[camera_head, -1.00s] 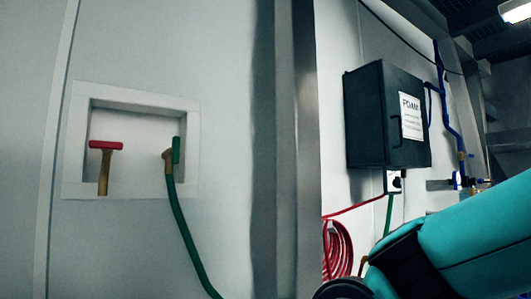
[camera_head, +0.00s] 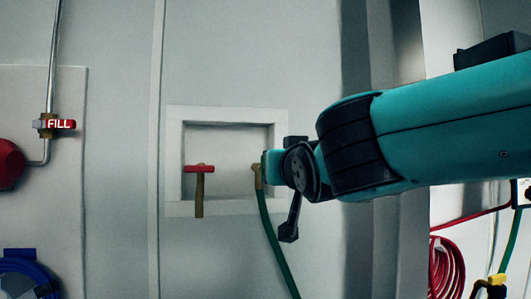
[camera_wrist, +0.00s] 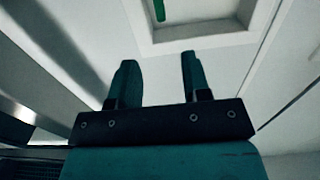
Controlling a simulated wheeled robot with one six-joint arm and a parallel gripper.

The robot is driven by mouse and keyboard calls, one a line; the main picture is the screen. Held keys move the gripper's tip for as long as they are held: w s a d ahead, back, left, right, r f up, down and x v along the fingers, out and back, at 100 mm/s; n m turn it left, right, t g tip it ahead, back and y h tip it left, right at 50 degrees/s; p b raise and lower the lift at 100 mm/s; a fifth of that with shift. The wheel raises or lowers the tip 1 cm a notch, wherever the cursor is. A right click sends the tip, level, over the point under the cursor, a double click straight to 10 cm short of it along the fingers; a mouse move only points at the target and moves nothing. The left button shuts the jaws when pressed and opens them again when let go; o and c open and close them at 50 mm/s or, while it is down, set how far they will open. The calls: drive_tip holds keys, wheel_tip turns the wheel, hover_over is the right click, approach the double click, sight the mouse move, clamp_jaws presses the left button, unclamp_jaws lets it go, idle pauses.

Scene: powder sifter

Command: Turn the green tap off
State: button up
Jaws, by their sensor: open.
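The green tap sits at the right of a recess in the wall. In the head view its brass body (camera_head: 258,177) and green hose (camera_head: 269,232) show, while my arm's end hides its handle. In the wrist view the green handle (camera_wrist: 159,10) shows at the top edge, partly cut off. My gripper (camera_wrist: 157,62) is open and empty, its two teal fingers apart. It points toward the recess, with the handle beyond the fingertips and in line with the gap between them. No contact shows.
A red-handled tap (camera_head: 199,170) stands at the left of the recess (camera_head: 175,160). A FILL valve (camera_head: 60,124) is on a panel farther left. A coiled red hose (camera_head: 446,266) hangs at the lower right. The wall between panel and recess is clear.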

drive_tip(key=p+x, duration=0.9)
drive_tip(key=x, duration=0.8)
drive_tip(key=shift+w+p, duration=0.1)
drive_tip(key=shift+p, duration=0.25)
drive_tip(key=shift+f, duration=0.1)
clamp_jaws()
